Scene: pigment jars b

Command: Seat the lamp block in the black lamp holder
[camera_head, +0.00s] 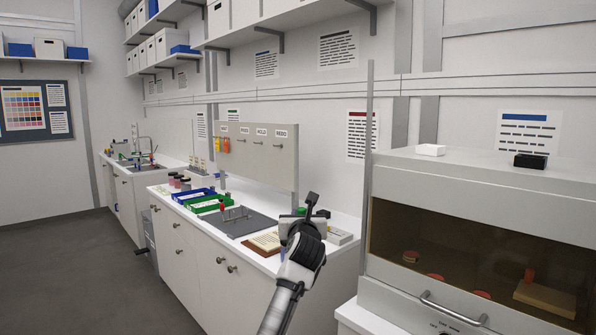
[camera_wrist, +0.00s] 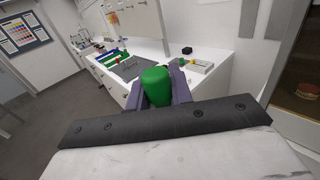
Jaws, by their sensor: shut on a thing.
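My gripper (camera_head: 309,203) is raised over the front edge of the right part of the white counter. In the wrist view my gripper (camera_wrist: 158,88) is shut on a rounded green thing (camera_wrist: 157,84), which sits between the dark jaws. Whether this is part of the lamp block cannot be told; its lower part is hidden. The green thing is not clear in the head view. A small black block (camera_wrist: 187,50) stands at the back of the counter, apart from my gripper. Another black block (camera_head: 530,160) lies on the hood. I cannot tell which is the lamp holder.
A white block (camera_head: 430,150) also lies on the glass-fronted hood (camera_head: 470,178) at the right. A grey mat (camera_head: 236,224), a blue tray (camera_head: 183,197) and a green tray (camera_head: 208,206) are on the counter. A pale box (camera_head: 340,237) stands right of my gripper. The floor at left is free.

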